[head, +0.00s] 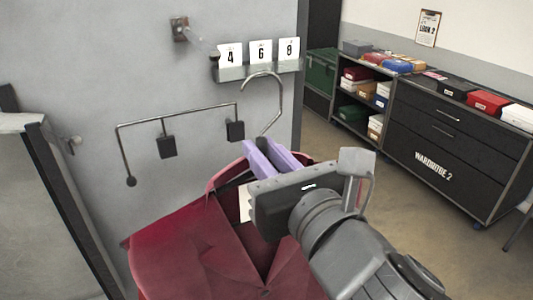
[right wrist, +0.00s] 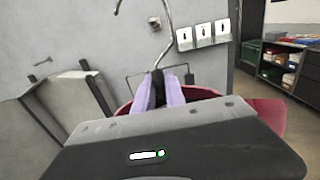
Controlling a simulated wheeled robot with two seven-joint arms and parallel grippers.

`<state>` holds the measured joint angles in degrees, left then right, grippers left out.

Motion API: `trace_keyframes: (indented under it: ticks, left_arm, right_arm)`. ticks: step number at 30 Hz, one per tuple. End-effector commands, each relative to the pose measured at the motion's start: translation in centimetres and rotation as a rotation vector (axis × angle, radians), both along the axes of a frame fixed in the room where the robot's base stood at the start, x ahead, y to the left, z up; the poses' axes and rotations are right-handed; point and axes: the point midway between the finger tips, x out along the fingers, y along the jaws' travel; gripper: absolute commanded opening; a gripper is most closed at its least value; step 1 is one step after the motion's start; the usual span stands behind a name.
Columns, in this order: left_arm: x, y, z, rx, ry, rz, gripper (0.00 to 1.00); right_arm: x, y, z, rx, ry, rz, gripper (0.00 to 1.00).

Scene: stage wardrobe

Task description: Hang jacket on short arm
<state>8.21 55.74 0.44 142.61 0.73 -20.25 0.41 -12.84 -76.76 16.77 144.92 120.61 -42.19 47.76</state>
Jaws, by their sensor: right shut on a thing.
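A dark red jacket (head: 190,250) hangs below my right gripper (head: 272,152) on a hanger. The hanger's metal hook (head: 264,76) rises above the purple fingers, its curve at the top. My right gripper is shut on the hanger's neck; the fingers also show in the right wrist view (right wrist: 160,90). A short rod (head: 200,43) sticks out from a wall plate (head: 180,29), up and left of the hook. The hook appears apart from it. The gripper body covers part of the jacket. My left gripper is not in view.
A bent dark rod (head: 180,113) with two black blocks runs along the wall left of the hook. A ledge (head: 258,70) holds number cards behind the hook. A small peg (head: 74,142) is at the left. A black cabinet (head: 445,140) stands right, beyond clear floor.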

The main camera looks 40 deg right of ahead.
Motion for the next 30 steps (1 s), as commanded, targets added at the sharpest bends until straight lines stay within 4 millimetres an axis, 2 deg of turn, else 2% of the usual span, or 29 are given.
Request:
trace_keyframes:
  ticks: [7,17,20,28,30]
  left_arm:
    - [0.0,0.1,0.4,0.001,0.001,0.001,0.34]
    - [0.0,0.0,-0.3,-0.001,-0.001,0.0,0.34]
    - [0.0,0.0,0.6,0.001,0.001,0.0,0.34]
    - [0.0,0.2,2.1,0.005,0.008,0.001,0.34]
    - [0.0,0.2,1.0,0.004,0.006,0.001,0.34]
  right_arm:
    - [1.7,-0.6,0.1,-0.001,0.0,-0.001,0.0]
    - [4.2,-1.5,0.0,-0.002,0.0,-0.001,0.0]
    - [4.9,-1.8,0.5,-0.004,-0.002,-0.005,0.0]
    - [6.9,-2.5,0.4,-0.002,0.002,-0.002,0.0]
    - [7.4,-2.6,-0.2,-0.002,0.0,-0.001,0.0]
